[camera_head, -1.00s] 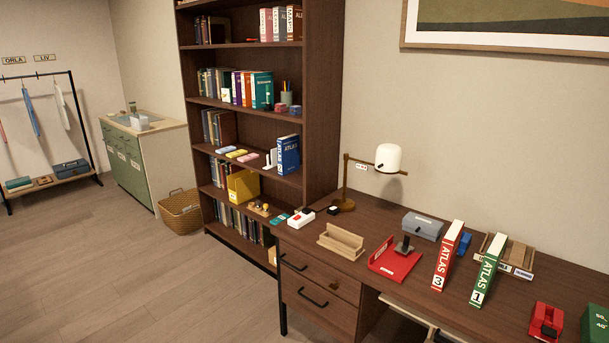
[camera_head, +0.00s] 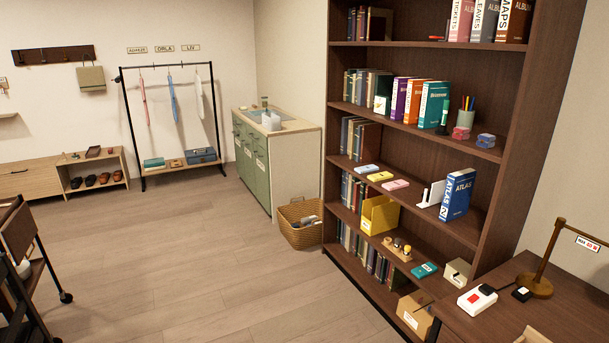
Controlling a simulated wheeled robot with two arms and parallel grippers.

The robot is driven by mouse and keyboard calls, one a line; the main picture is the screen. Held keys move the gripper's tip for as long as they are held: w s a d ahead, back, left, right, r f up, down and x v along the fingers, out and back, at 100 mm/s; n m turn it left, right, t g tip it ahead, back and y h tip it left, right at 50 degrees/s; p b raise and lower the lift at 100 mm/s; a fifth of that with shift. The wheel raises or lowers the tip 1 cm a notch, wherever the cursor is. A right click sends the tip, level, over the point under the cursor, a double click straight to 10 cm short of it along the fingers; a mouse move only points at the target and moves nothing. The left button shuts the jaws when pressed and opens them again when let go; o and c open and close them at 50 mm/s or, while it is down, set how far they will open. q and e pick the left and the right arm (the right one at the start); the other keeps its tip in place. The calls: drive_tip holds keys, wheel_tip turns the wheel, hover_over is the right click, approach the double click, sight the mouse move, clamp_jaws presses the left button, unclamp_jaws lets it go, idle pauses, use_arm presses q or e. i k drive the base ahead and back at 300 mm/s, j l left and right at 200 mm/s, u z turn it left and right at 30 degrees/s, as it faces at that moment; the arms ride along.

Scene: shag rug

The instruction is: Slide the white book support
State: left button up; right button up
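The white book support (camera_head: 430,197) stands on the middle shelf of the dark bookcase, toward its right end. It is L-shaped, with an upright plate and a flat foot. The blue ATLAS book (camera_head: 457,195), marked 2, stands just right of it and leans slightly. I cannot tell whether the two touch. Neither of my grippers is in view.
On the same shelf, blue, yellow and pink boxes (camera_head: 381,176) lie left of the support. The desk (camera_head: 512,310) with a lamp (camera_head: 541,280) is at the lower right. A wicker basket (camera_head: 300,222) stands left of the bookcase. The floor (camera_head: 200,270) in front is largely clear.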

sight(436, 195)
drive_tip(key=i+z, duration=0.15)
drive_tip(key=i, duration=0.3)
drive_tip(key=i+j+z, duration=0.15)
drive_tip(key=i, duration=0.25)
drive_tip(key=i+j+z, duration=0.2)
drive_tip(key=i, duration=0.2)
